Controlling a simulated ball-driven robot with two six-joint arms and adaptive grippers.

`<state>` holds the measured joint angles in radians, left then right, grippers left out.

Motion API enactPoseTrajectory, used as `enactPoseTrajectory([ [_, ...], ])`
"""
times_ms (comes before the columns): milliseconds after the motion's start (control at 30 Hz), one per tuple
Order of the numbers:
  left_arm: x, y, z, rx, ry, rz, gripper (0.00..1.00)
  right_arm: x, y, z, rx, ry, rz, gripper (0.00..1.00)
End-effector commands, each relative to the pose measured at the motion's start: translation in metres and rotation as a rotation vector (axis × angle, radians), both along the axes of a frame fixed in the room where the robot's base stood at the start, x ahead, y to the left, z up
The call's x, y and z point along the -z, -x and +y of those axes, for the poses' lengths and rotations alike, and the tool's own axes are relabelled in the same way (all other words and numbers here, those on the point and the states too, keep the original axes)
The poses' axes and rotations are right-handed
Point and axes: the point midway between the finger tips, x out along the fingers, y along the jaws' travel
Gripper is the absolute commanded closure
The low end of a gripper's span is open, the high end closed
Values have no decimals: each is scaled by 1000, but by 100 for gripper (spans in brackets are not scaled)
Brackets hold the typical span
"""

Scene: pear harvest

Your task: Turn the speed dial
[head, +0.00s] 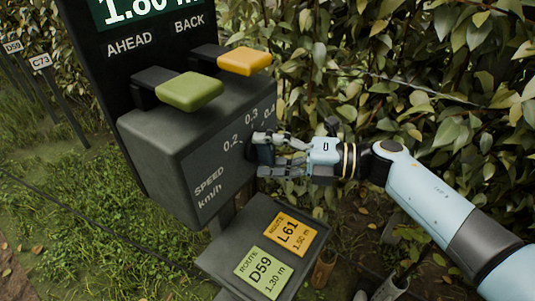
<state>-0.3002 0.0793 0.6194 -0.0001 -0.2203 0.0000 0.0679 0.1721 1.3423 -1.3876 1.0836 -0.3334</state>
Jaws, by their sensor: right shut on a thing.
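The dark speed dial (252,150) is on the front face of the grey control box (190,160), beside the label "SPEED km/h" and the numbers 0.2, 0.3 and a partly hidden 0.4. My right gripper (264,153) comes in from the right and is shut on the dial. Its fingers hide much of the dial, so I cannot tell where it points. My left gripper is out of view.
A green AHEAD lever (190,91) and a yellow BACK lever (245,61) stick out above the box, under a screen (150,8). A tray (228,254) below holds a green D59 card (263,271) and an orange L61 card (290,234). Leafy foliage stands close behind.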

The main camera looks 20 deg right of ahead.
Motion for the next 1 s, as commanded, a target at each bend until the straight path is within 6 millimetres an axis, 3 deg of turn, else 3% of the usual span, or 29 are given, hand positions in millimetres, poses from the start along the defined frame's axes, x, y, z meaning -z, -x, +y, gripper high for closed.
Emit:
enactPoseTrajectory([
  [400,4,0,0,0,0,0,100,0,0,0,1,-136,108,63],
  [900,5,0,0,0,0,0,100,0,0,0,1,-150,119,63],
  [933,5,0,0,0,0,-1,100,0,0,0,1,-150,118,28],
  [1000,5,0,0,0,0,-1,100,0,0,0,1,-150,118,19],
])
